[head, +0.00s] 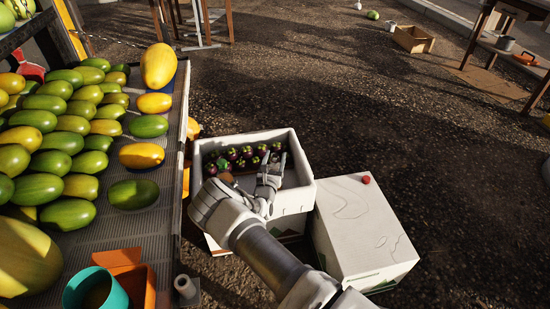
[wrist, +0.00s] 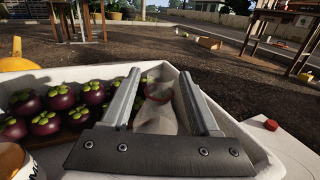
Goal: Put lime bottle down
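My gripper (head: 268,178) is over the right part of a white crate (head: 304,198). In the wrist view its two fingers (wrist: 160,104) stand wide apart. Between and beyond them, inside the crate, is a pale grey-beige thing with a reddish-brown rim (wrist: 155,117). I cannot tell whether it is the lime bottle, and neither finger clearly touches it. No bottle can be made out for certain in either view. Dark purple mangosteens with green caps (wrist: 47,122) fill the crate's left and back part. My wrist and arm hide some of the crate in the head view.
A white box (head: 362,235) with a small red round thing (head: 366,180) stands right of the crate. A white-and-orange container (wrist: 14,162) is near my gripper.

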